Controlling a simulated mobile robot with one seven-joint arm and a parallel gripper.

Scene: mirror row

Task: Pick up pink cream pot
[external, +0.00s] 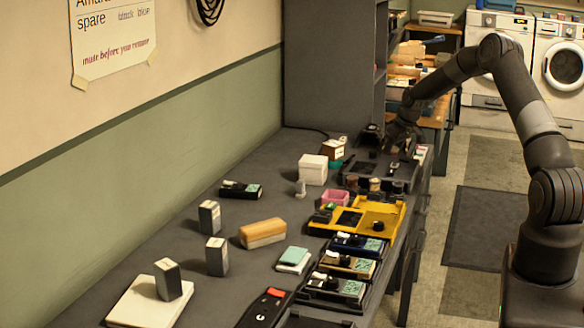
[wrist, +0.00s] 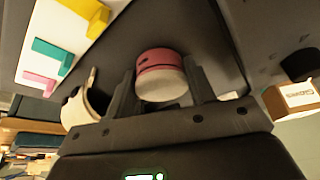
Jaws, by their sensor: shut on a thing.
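The pink cream pot (wrist: 160,75) is a small round pot with a dark pink upper band and a cream part below. In the wrist view it sits between the two fingers of my gripper (wrist: 161,88), which is shut on it. In the external view my gripper (external: 400,138) is low over the far end of the long dark table (external: 215,275). There the pot cannot be made out among the small dark items by the fingers. From these views I cannot tell whether the pot touches the surface.
In the wrist view a white mug (wrist: 76,110) is close left of the fingers, and a small labelled box (wrist: 290,98) is to the right. In the external view a yellow tray (external: 398,222), a white box (external: 313,170) and a pink container (external: 336,197) stand nearer on the table.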

